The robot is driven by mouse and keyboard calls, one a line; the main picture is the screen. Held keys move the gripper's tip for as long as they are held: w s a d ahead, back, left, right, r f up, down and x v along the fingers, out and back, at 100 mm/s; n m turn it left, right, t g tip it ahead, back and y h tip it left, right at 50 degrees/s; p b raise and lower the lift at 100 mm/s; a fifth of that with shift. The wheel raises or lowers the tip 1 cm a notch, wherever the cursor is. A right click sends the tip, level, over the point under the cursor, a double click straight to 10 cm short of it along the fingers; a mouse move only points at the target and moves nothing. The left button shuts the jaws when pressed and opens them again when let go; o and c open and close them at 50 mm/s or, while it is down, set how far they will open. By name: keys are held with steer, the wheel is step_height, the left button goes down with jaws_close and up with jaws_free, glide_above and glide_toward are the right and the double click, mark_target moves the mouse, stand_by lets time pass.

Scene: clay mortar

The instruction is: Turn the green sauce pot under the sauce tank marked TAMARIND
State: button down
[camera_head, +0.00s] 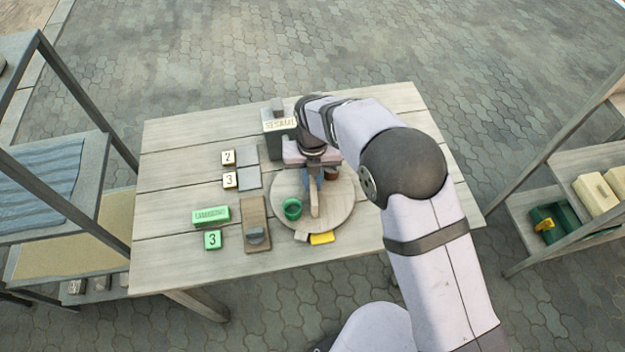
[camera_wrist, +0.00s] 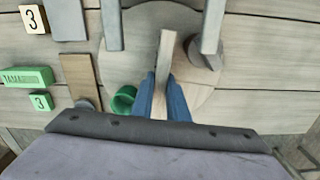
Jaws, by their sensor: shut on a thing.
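The green sauce pot (camera_head: 292,208) stands on the left part of a round wooden turntable (camera_head: 342,212); it also shows in the wrist view (camera_wrist: 124,98). A pale wooden handle bar (camera_head: 315,204) rises over the turntable beside the pot. My gripper (camera_head: 318,182) has its blue fingers shut on this bar, seen also in the wrist view (camera_wrist: 165,50). A dark sauce tank (camera_head: 279,143) behind the turntable has a sign that seems to read SESAME. A green block (camera_head: 211,216) at the left carries lettering that looks like TAMARIND. My arm hides part of the turntable and whatever is behind.
A green tile marked 3 (camera_head: 212,240) lies below the green block. A wooden board (camera_head: 254,213) with a grey knob (camera_head: 256,236) is left of the turntable. A yellow piece (camera_head: 322,239) is at its front edge.

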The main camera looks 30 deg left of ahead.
mark_target(312, 180)
steer(key=shift+r+n, duration=0.1)
steer(key=shift+n, duration=0.4)
stand_by(0.3)
steer(key=c, duration=1.7)
jaws_free()
steer(key=shift+r+b, duration=0.95)
steer(key=shift+r, duration=2.7)
